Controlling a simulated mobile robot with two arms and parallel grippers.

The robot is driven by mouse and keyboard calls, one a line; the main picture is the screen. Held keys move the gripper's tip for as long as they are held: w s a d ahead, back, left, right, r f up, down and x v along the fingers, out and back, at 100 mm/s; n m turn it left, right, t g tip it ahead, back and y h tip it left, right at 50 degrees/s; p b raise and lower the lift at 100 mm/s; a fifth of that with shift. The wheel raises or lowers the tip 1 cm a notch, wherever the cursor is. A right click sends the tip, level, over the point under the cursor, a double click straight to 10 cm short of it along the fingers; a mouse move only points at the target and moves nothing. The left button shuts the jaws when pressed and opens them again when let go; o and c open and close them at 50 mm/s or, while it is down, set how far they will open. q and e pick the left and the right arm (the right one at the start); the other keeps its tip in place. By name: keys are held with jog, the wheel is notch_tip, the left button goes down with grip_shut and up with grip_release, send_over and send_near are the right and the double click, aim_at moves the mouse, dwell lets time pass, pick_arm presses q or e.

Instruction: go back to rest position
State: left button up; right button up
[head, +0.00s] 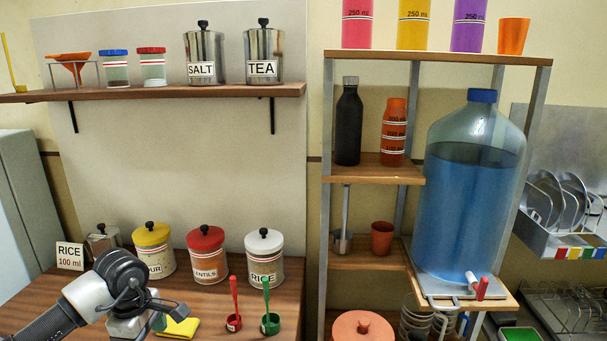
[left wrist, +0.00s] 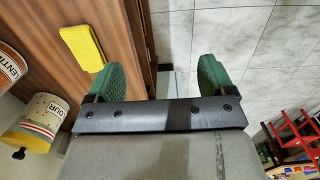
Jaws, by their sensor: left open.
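My left gripper (left wrist: 160,82) is open and empty, its two green finger pads apart in the left wrist view. Between and beyond them show the counter's edge and the grey tiled floor. My right gripper is not in view.
Canisters for flour (head: 154,250), lentils (head: 206,255) and rice (head: 265,258) stand at the counter's back. A red scoop (head: 234,322) and a green scoop (head: 270,323) stand in front. A shelf unit (head: 374,169) with a large blue water bottle (head: 468,205) is at right.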

pick_arm(q)
jog(key=s+d+n+t+h, duration=0.1)
jog(key=s+d+n+h, duration=0.15)
jog(key=d+h, duration=1.15)
jog(key=s+d+r+n+t+h, duration=0.2)
jog(key=d+r+n+t+h, duration=0.2)
jog(key=d+r+n+t, duration=0.65)
jog(key=s+a+f+n+t+y, duration=0.1)
jog(key=a+f+n+t+y, duration=0.2)
jog(key=n+y, duration=0.5)
jog(key=a+f+n+t+y, duration=0.1)
jog(key=a+f+n+y, duration=0.4)
jog(key=n, duration=0.7)
jog(key=s+a+f+n+t+y, duration=0.15)
jog(key=a+n+y, duration=0.35)
jog(key=n, duration=0.5)
jog(key=s+a+f+n+g, duration=0.1)
jog(key=s+f+n+g, duration=0.5)
jog(key=s, duration=0.4)
jog(key=s+a+f+n+g, duration=0.1)
jog(key=s+f+n+g, duration=0.3)
jog(key=s+f+g, duration=0.5)
notch_tip(320, 180, down, 25)
jog(key=s, duration=0.2)
jog(key=s+a+f+g, duration=0.1)
jog(key=s+a+f, duration=0.2)
jog(key=s+f, duration=1.3)
jog(key=shift+f+m, duration=0.15)
jog(key=shift+m, duration=0.15)
